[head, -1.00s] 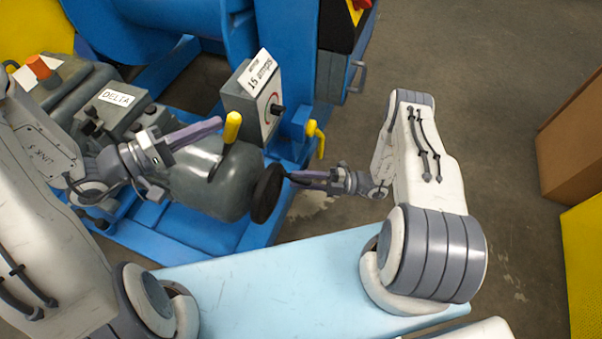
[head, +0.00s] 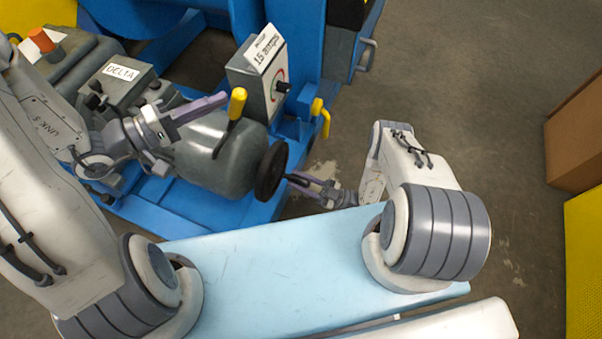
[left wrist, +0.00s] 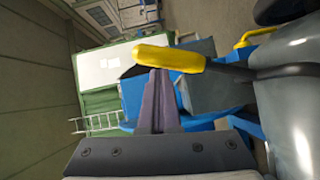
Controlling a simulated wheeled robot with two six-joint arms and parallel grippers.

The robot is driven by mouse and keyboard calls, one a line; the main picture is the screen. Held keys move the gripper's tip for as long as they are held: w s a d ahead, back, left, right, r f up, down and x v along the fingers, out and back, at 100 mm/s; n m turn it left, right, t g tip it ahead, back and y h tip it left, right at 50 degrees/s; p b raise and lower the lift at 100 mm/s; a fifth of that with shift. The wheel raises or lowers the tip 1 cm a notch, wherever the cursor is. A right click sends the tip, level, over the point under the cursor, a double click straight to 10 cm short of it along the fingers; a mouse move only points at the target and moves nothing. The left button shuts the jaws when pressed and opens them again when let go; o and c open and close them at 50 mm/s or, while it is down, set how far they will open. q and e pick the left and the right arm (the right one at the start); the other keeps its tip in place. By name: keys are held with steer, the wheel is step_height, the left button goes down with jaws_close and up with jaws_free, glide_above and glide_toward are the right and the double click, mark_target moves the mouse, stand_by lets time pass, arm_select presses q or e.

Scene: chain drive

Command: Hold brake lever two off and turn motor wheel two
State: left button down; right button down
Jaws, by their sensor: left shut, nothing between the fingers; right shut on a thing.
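The brake lever with a yellow handle (head: 237,103) stands up from the grey motor (head: 207,160). My left gripper (head: 222,98) is shut and empty, its closed fingertips right beside the yellow handle. In the left wrist view the closed fingers (left wrist: 158,100) reach up to the yellow handle (left wrist: 165,57), which crosses in front of their tips; contact looks likely. The black motor wheel (head: 270,170) is on the motor's right end. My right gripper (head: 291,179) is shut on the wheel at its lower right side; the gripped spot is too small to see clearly.
A grey box with a dial and a "15 amps" label (head: 262,50) stands behind the motor. A second yellow handle (head: 324,120) is on the blue frame. A "DELTA" box (head: 120,75) is at left. Floor to the right is clear up to a cardboard box (head: 575,140).

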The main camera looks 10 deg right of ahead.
steer(key=shift+s+a+f+m+t+h, duration=0.15)
steer(key=shift+s+a+m+t, duration=0.1)
steer(key=shift+m, duration=0.35)
steer(key=shift+s+a+f+m+t+h, duration=0.15)
steer(key=shift+s+m+t, duration=0.1)
steer(key=shift+m, duration=0.35)
steer(key=c, duration=0.6)
jaws_free()
steer(key=shift+d, duration=0.15)
steer(key=v, duration=1.1)
steer(key=shift+s+d, duration=0.2)
steer(key=shift+d, duration=0.1)
steer(key=shift+f, duration=0.15)
